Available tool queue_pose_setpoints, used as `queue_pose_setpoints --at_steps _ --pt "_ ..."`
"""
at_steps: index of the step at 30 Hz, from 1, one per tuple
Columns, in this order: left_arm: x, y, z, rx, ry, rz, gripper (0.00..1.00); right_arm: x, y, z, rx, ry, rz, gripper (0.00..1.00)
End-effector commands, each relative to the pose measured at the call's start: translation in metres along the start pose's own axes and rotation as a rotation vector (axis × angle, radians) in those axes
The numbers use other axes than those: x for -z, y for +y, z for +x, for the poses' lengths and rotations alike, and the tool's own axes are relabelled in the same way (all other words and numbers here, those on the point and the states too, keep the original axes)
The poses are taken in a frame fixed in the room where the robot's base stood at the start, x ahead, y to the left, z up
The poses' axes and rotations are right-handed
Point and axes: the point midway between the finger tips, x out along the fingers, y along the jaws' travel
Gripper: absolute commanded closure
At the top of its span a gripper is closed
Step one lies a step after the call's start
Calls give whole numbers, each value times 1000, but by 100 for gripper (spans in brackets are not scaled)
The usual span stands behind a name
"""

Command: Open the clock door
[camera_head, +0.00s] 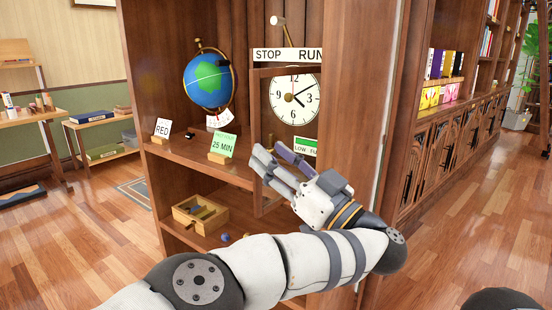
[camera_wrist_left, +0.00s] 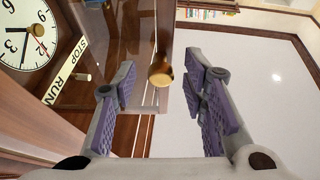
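The clock (camera_head: 295,98) has a white face and stands in the right part of the wooden cabinet. Its face also shows at the upper left of the left wrist view (camera_wrist_left: 22,38). The brown wooden frame of the clock door (camera_head: 256,135) surrounds it; I cannot tell whether the door is fully closed. A brass knob (camera_wrist_left: 160,72) on a wooden strip shows in the left wrist view. My left gripper (camera_head: 272,158) is open in front of the lower door. In the left wrist view, the knob appears between its purple-padded fingers, not visibly gripped. My right gripper is out of view.
A blue-green globe (camera_head: 208,82), a "RED" card (camera_head: 162,129) and a "25 MIN" card (camera_head: 223,145) stand left of the clock. A "STOP RUN" sign (camera_head: 287,55) with a lever is above it. A wooden tray (camera_head: 201,213) sits on the lower shelf.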

Motion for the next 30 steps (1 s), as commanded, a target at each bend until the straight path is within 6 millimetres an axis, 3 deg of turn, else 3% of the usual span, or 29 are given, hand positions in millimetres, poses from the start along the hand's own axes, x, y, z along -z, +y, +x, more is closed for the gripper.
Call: queue_pose_setpoints --at_steps 4,7,12,18,30 --pt "2 0 1 0 -2 1 61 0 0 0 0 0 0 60" --pt "13 0 6 0 -4 -1 61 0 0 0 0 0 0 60" --pt "56 0 23 1 3 -5 61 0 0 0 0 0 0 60" --pt "88 0 36 1 2 -2 61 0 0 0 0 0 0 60" --pt "92 0 38 -1 0 0 61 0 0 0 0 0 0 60"
